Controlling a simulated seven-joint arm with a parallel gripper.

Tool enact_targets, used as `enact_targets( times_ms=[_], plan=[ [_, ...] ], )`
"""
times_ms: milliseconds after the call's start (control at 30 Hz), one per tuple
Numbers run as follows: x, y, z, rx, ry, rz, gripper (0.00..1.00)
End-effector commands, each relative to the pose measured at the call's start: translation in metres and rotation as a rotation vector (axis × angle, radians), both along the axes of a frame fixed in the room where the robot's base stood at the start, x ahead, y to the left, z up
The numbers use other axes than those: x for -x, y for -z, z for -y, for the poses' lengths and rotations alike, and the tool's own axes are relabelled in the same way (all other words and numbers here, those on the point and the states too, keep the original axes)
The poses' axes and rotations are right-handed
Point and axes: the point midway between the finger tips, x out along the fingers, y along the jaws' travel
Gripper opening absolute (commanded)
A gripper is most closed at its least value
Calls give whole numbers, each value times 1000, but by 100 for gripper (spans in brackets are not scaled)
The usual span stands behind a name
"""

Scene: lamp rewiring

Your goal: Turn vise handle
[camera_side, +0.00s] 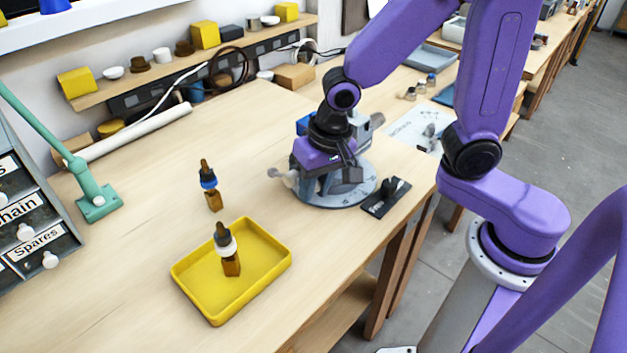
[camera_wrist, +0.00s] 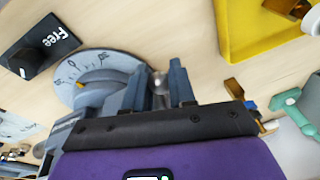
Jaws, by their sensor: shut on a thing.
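The grey vise (camera_side: 362,130) stands on a round base with a marked dial (camera_side: 345,192) near the bench's right edge. The vise handle, a pale metal piece (camera_wrist: 159,82), sits between my two fingers in the wrist view; a pale knob (camera_side: 283,177) sticks out left of the vise in the side view. My gripper (camera_wrist: 158,76) is shut on the handle, pointing down close over the base. The gripper body and fingers hide much of the vise.
A yellow tray (camera_side: 205,311) with a dropper bottle (camera_side: 229,255) lies front left; another bottle (camera_side: 210,188) stands behind it. A black block labelled "Free" (camera_wrist: 38,48) sits beside the dial. A green lamp stand (camera_side: 97,203) is at left. The bench between is clear.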

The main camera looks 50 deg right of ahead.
Motion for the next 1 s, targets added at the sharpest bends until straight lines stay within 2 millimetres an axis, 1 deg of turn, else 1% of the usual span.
enact_targets(
  times_ms=[200, 533, 567, 600, 633, 1000],
  plan=[
    [1, 3, 0, -3, -1, 61, 0],
    [1, 3, 0, -4, 1, 66, 0],
    [1, 3, 0, -5, 0, 67, 28],
    [1, 3, 0, -5, 0, 67, 41],
    [1, 3, 0, -5, 0, 67, 49],
    [1, 1, 0, -6, -1, 67, 49]
  ],
)
